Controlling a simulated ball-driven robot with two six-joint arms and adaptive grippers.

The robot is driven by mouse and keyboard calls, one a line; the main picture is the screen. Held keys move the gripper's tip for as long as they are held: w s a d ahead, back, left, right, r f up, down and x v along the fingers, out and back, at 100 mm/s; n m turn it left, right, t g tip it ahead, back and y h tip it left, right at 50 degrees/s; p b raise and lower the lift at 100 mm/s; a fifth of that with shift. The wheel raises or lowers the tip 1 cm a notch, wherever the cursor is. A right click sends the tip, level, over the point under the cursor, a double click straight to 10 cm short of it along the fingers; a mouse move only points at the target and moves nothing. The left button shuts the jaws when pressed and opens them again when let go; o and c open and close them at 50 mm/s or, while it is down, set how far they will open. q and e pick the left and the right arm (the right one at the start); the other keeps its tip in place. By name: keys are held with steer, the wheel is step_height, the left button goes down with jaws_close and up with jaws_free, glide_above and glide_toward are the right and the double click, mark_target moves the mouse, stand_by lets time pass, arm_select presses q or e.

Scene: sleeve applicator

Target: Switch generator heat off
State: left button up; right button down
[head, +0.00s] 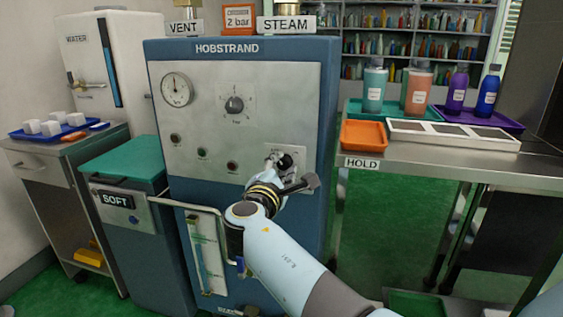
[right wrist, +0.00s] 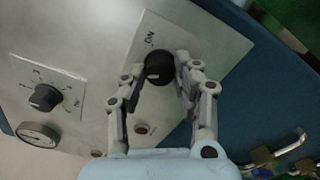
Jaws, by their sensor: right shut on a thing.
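The generator (head: 243,130) is a blue cabinet marked HOBSTRAND with a grey metal front panel. A black rotary knob (right wrist: 158,68) sits on a light plate at the right of that panel, with ON lettering beside it in the right wrist view. My right gripper (head: 280,164) is at this knob, with a finger on each side, shut on it. The knob is mostly hidden behind the fingers in the head view. The way its pointer faces is hard to tell. My left gripper is not in view.
The panel also has a gauge (head: 176,90), a larger middle dial (head: 234,105) and small indicators, the right one red (head: 232,166). A curved pipe and sight glass (head: 207,255) stand below. A steel HOLD table (head: 440,163) with bottles and trays is at right.

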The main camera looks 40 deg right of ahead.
mark_target(286, 120)
steer(key=shift+f+n+p, duration=0.1)
steer(key=shift+n+p, duration=0.55)
steer(key=shift+n, duration=0.95)
steer(key=c, duration=1)
jaws_free()
step_height(286, 120, up, 10)
steer(key=shift+r, duration=0.1)
